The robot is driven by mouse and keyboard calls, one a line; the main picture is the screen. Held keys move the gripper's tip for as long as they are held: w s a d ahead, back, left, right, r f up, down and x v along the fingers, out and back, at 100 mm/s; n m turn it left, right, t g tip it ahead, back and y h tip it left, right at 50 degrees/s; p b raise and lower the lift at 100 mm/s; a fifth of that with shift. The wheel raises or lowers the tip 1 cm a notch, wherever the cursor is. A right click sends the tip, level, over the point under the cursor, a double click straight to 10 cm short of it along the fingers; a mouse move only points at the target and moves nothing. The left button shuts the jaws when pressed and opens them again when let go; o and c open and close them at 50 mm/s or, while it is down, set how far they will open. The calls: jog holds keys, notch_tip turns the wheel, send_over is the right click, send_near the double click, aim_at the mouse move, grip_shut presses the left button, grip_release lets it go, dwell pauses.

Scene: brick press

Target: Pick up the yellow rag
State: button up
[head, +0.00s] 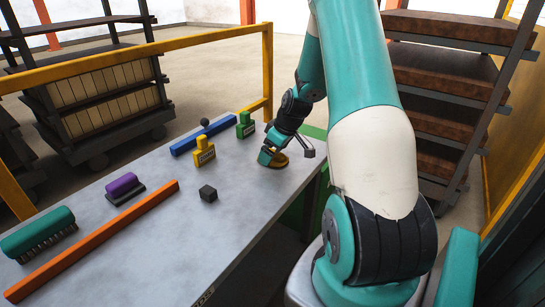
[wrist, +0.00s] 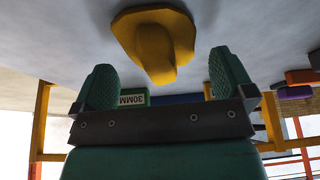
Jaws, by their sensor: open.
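The yellow rag (head: 281,161) lies on the grey table near its far right end, partly hidden behind my gripper (head: 268,153) in the head view. In the wrist view the rag (wrist: 153,38) is a flat mustard-yellow patch with a raised, rounded lump in its middle. My gripper (wrist: 164,80) is open, its two teal fingers spread wide with nothing held between them. The rag's lump shows in the space between the fingers, just past their tips. I see no finger touching it.
A green block (head: 245,126), a yellow block (head: 204,153) and a blue bar (head: 203,137) stand left of the gripper. A dark cube (head: 208,193), an orange bar (head: 95,240), a purple-topped tool (head: 122,186) and a teal brush (head: 38,232) lie nearer. A yellow rail (head: 150,48) runs behind.

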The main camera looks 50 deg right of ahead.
jog(key=shift+w+f, duration=0.25)
jog(key=shift+f, duration=0.4)
jog(key=c, duration=1)
jog(key=shift+r, duration=0.15)
notch_tip(320, 180, up, 20)
jog(key=shift+f, duration=0.1)
